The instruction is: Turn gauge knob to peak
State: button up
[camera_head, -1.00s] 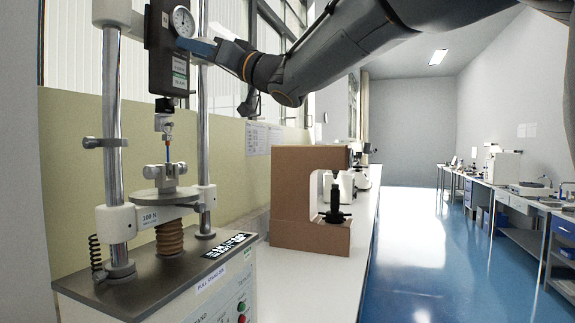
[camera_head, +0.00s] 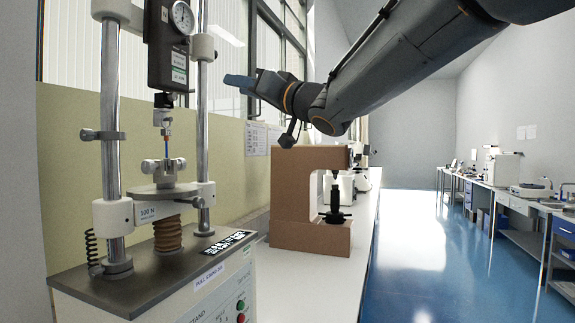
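The force gauge (camera_head: 160,50) is a dark upright box mounted between the two chrome columns of the pull stand at the left. Its round white dial (camera_head: 182,18) sits at the upper right of the box, near the top edge of the view.
The pull stand (camera_head: 150,285) has chrome columns and a specimen grip (camera_head: 163,172) below the gauge. A brown C-shaped tester (camera_head: 290,190) stands on the white bench to its right. More instruments line the bench behind. Blue floor (camera_head: 415,260) is clear at the right.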

jog(key=w+d+f+m+t+h, duration=0.1)
jog(key=w+d+f+m+h, duration=0.1)
jog(key=f, duration=0.7)
jog(key=w+d+f+m+h, duration=0.3)
jog(key=w+d+f+h, duration=0.1)
jog(key=d+f+h, duration=0.3)
jog(key=shift+d+f+t, duration=0.4)
jog(key=shift+d+f, duration=0.4)
jog(key=shift+f, duration=0.3)
jog(key=shift+w, duration=0.1)
jog(key=s+d+f+m+g+h, duration=0.1)
jog(key=s+d+f+g+h, duration=0.2)
jog(key=f, duration=0.6)
jog(key=s+d+f+g+h, duration=0.1)
jog(key=s+d+f, duration=0.3)
jog(key=f, duration=0.5)
jog(key=s+d+f+m+g+h, duration=0.1)
jog(key=s+d+f+g+h, duration=0.15)
jog(key=d+f, duration=0.45)
jog(key=s+d+f+g, duration=0.1)
jog(key=s+f+g, duration=0.3)
jog(key=s+f, duration=0.4)
jog(key=s+d+f+g, duration=0.1)
jog(key=s+f+g, duration=0.3)
jog(key=s+f, duration=0.5)
jog(key=s, duration=0.6)
jog(key=shift+s+d+f+g+h, duration=0.25)
jog(key=shift+d+f+g+h, duration=0.05)
jog(key=shift+d+g+h, duration=0.05)
